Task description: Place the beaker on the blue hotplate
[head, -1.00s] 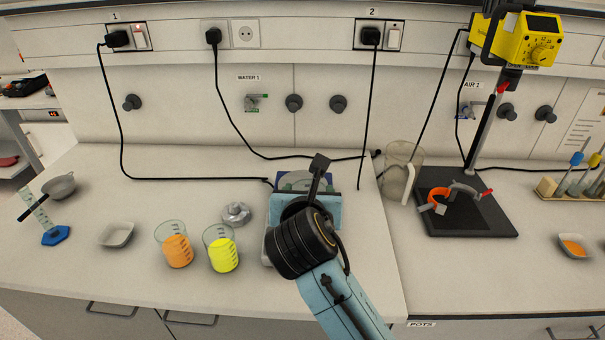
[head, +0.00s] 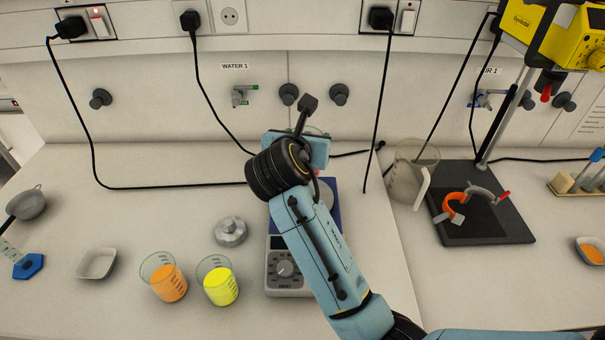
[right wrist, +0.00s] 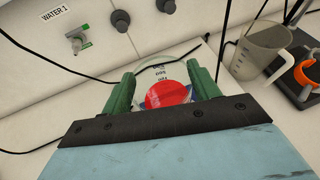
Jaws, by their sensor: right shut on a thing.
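A glass beaker with red contents (right wrist: 168,94) is between the two green fingers of my right gripper (right wrist: 163,88) in the right wrist view. The gripper is shut on it. In the head view my right gripper (head: 300,150) largely hides the beaker. The blue hotplate (head: 287,270), with a grey front, a knob and a pale round plate on a blue top, stands on the bench below and in front of the gripper. My arm covers part of it. Whether the beaker touches anything underneath cannot be told. My left gripper is not in view.
Beakers of orange (head: 169,281) and yellow liquid (head: 220,284) stand left of the hotplate, near a metal burner-like piece (head: 230,231). A clear jug (head: 408,175) and a black stand base (head: 480,220) are to the right. Cables hang along the back wall.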

